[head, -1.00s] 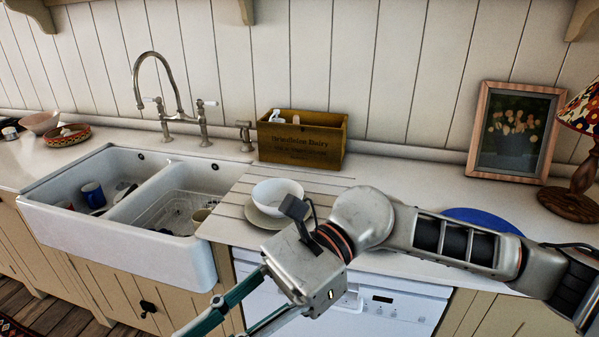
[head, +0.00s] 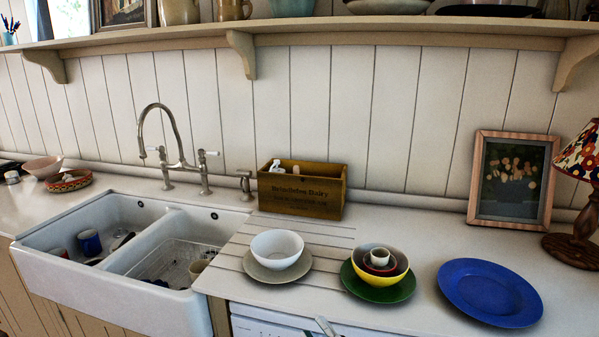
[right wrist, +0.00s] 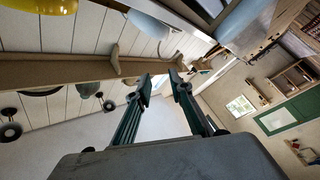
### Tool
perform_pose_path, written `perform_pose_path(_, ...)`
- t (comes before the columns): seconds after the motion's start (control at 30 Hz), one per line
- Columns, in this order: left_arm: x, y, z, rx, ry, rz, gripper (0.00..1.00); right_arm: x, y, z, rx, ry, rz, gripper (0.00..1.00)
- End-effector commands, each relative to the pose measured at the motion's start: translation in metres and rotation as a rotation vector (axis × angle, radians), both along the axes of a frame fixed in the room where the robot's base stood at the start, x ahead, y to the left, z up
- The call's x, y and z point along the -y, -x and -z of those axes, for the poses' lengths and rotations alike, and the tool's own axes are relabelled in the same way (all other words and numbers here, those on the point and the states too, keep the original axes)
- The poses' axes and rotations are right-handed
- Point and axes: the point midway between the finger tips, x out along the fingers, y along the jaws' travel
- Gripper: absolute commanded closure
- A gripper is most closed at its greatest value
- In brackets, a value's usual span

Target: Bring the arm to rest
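My right gripper (right wrist: 161,80) shows in the right wrist view with its two dark green fingers apart and nothing between them. My left gripper is in neither view.
On the counter stand a white bowl (head: 277,247) on a plate, a yellow bowl (head: 378,269) with smaller ones nested inside on a green plate (head: 400,290), and a blue plate (head: 490,291). A double sink (head: 60,293), wooden box (head: 301,191), picture frame (head: 511,179) and lamp (head: 575,236) surround them.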

Motion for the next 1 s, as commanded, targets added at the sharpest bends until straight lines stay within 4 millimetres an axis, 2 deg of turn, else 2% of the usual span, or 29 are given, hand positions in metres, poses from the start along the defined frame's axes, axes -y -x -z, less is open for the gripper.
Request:
perform_pose_path(0.03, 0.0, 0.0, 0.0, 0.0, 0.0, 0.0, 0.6, 0.017, 0.006, 0.034, -0.115, -0.032, 0.041, 0.79)
perform_pose_path(0.1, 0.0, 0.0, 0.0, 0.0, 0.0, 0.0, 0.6, 0.04, 0.016, 0.076, -0.261, -0.077, 0.095, 0.79)
perform_pose_path(0.17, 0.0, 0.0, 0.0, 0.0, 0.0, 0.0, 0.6, 0.059, 0.028, 0.111, -0.377, -0.113, 0.144, 0.79)
perform_pose_path(0.3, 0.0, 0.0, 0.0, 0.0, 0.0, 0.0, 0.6, 0.102, 0.069, 0.187, -0.631, -0.193, 0.257, 0.79)
perform_pose_path(0.4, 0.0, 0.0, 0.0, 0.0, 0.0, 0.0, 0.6, 0.127, 0.102, 0.229, -0.777, -0.238, 0.332, 0.79)
perform_pose_path(0.5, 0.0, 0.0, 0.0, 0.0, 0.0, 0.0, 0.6, 0.145, 0.13, 0.258, -0.883, -0.272, 0.39, 0.79)
perform_pose_path(0.6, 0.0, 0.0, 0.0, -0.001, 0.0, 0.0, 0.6, 0.157, 0.149, 0.275, -0.948, -0.294, 0.428, 0.79)
perform_pose_path(0.7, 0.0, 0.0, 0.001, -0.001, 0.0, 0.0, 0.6, 0.161, 0.159, 0.283, -0.978, -0.305, 0.446, 0.79)
perform_pose_path(1.0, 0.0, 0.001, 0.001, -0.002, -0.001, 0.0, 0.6, 0.162, 0.16, 0.284, -0.982, -0.306, 0.449, 0.79)
